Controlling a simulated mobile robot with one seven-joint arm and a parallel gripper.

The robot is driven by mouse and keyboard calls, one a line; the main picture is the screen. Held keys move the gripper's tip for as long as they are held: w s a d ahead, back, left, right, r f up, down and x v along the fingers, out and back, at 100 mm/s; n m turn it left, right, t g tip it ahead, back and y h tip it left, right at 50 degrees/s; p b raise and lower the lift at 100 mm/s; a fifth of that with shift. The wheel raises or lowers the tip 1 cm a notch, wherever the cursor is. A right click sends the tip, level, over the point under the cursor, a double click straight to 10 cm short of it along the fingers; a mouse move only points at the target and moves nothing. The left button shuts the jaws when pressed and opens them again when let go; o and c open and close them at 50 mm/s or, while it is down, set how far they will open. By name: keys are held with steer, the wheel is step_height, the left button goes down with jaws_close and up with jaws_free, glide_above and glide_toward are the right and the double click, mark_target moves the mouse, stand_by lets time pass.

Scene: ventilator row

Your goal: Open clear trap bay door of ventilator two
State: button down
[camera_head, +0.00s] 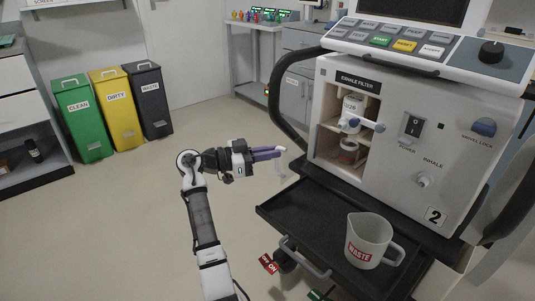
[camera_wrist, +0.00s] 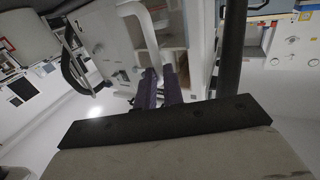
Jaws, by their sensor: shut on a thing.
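Ventilator two (camera_head: 385,165) stands at the right, with a "2" label low on its front. Its bay under the "EXHALE FILTER" sign (camera_head: 357,84) shows a white filter part (camera_head: 352,112) and a cup-like clear part (camera_head: 348,150) below it. My gripper (camera_head: 279,151) is left of the bay, its purple fingers pointing right. It is shut on a pale handle (camera_wrist: 147,38), which shows between the fingers in the wrist view. The clear door is very hard to make out. A faint pale shape hangs by the fingertips, so I cannot tell the door's exact angle.
A black tray (camera_head: 290,203) juts out below the bay and holds a jug (camera_head: 368,240) marked WASTE. A dark curved rail (camera_head: 280,105) runs along the ventilator's left side. Green, yellow and dark bins (camera_head: 115,105) stand at the back left. The floor left of my arm is clear.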

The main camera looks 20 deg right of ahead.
steer(key=shift+s+d, duration=0.1)
steer(key=shift+d, duration=0.3)
steer(key=c, duration=1.5)
jaws_free()
steer(key=shift+a, duration=0.1)
steer(key=shift+a, duration=0.15)
steer(key=a, duration=1.3)
steer(key=shift+a, duration=0.25)
